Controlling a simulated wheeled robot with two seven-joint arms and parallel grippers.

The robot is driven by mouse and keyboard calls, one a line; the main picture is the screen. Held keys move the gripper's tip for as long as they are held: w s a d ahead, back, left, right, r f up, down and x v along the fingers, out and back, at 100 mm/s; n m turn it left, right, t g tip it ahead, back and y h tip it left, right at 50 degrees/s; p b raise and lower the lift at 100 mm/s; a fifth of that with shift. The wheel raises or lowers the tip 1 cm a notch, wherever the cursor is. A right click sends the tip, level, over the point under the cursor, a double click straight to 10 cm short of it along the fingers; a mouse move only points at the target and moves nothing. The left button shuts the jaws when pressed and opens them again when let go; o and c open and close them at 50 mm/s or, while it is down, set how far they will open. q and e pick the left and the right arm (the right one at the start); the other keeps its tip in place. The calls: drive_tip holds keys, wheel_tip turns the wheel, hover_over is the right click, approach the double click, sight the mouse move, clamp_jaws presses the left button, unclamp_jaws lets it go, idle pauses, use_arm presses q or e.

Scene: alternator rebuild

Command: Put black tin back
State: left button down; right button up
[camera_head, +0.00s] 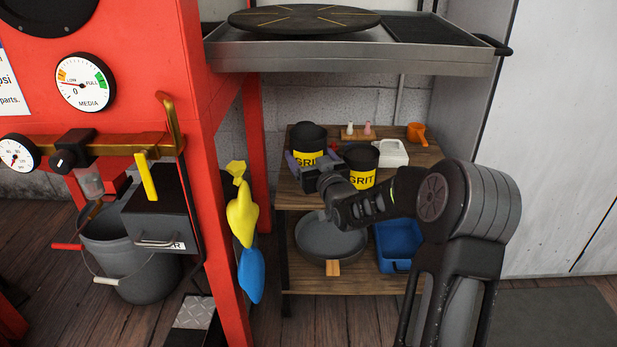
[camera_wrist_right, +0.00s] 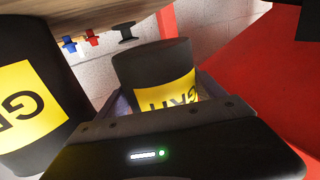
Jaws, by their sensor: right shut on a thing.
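A black tin (camera_head: 309,136) with a yellow GRIT label stands upright at the back left of the upper wooden shelf area. My right gripper (camera_head: 312,156) is shut on this tin, with a purple finger on either side. The held tin also shows between the fingers in the right wrist view (camera_wrist_right: 153,66). The gripper hides its base, so I cannot tell whether it touches the shelf. A second black GRIT tin (camera_head: 361,156) stands just right of the gripper; it also shows at the left of the right wrist view (camera_wrist_right: 28,85). My left gripper is not in view.
A grey pan (camera_head: 330,238) and blue bin (camera_head: 392,250) are below. A red cabinet post (camera_head: 255,130) stands left; a metal tray (camera_head: 350,58) overhangs.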

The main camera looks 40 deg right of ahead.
drive_tip(key=shift+f+b, duration=1)
drive_tip(key=shift+f, duration=1.45)
drive_tip(key=shift+f, duration=0.15)
drive_tip(key=o, duration=2.1)
drive_tip(key=shift+c, duration=0.2)
